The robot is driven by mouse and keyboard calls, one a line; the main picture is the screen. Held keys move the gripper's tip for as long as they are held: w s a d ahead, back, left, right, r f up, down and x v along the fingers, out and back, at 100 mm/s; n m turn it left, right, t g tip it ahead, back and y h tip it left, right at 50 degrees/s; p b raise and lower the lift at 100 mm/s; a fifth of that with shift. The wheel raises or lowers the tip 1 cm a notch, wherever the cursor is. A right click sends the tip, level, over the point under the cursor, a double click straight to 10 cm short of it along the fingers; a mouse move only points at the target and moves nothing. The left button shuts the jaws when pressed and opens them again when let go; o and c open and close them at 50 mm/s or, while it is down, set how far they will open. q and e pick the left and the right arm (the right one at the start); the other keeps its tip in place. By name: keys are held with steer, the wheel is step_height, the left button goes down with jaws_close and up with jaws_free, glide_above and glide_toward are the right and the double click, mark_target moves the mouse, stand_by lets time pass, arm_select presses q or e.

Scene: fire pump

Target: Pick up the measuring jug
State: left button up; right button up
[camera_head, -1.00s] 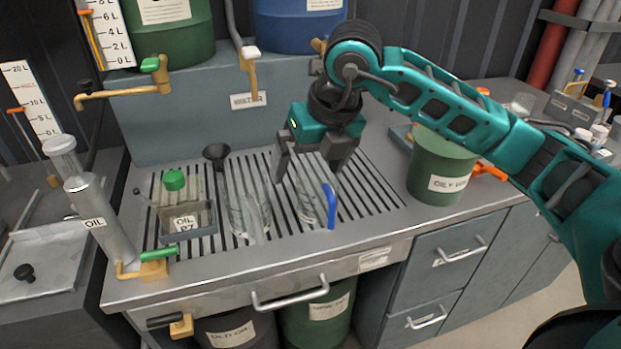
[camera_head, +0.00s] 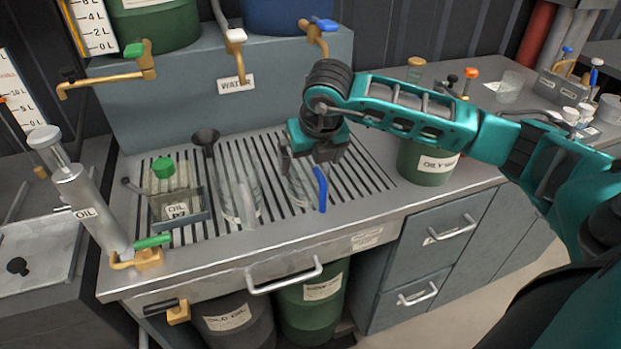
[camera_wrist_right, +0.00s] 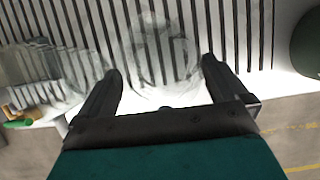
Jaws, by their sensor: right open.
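A clear jug with a blue handle (camera_head: 321,190) stands on the slatted drain top; its clear body (camera_head: 300,188) is partly hidden by my right gripper. My right gripper (camera_head: 305,172) points down over this jug, with its fingers open. In the right wrist view the jug (camera_wrist_right: 158,55) shows as a faint round outline ahead of and between the two spread fingertips (camera_wrist_right: 160,78). I cannot tell whether the fingers touch it. My left gripper is not in view.
A green oily-waste bin (camera_head: 425,165) stands to the right. Brass taps (camera_head: 236,55) project above. Slats right of the jug are clear.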

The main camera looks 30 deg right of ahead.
steer(key=shift+x, duration=0.75)
steer(key=shift+c, duration=0.5)
steer(key=c, duration=0.7)
steer(key=shift+r, duration=0.15)
